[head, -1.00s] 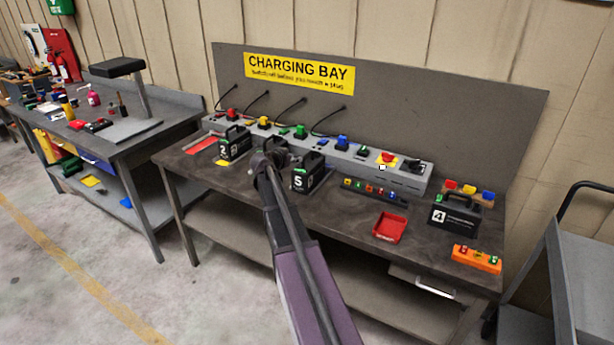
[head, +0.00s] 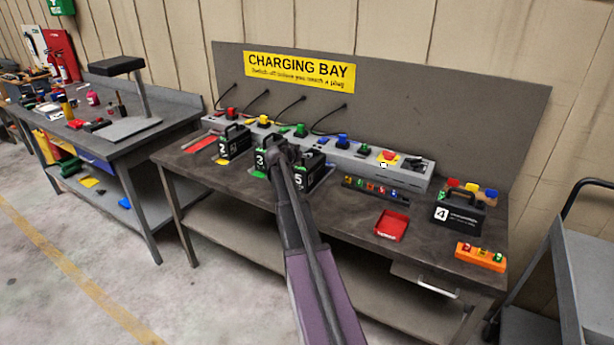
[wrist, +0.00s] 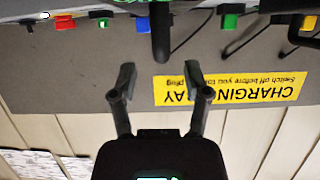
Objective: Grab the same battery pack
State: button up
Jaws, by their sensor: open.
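Black battery packs with handles stand in a row on the bench: pack 2 (head: 233,145), pack 3 (head: 263,160) and pack 5 (head: 318,173). Pack 4 (head: 458,214) stands apart at the right. My gripper (head: 287,147) is over the row between packs 3 and 5, and my arm partly hides pack 5. In the wrist view, the gripper (wrist: 160,72) is open and empty. A dark upright handle (wrist: 160,35) lies ahead, between the lines of the fingers. Most of that pack is out of frame, and I cannot tell its number.
A grey charging strip (head: 365,165) with coloured plugs and switches runs behind the packs. A red tray (head: 391,223), a row of small coloured blocks (head: 376,190) and an orange holder (head: 480,257) lie to the right. A grey trolley (head: 575,265) stands right of the bench.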

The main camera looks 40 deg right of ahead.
aim_at(310, 151)
jog(key=shift+d, duration=0.2)
jog(key=shift+b+x, duration=0.95)
jog(key=shift+x, duration=1.7)
jog(key=shift+r, duration=0.1)
grip_shut()
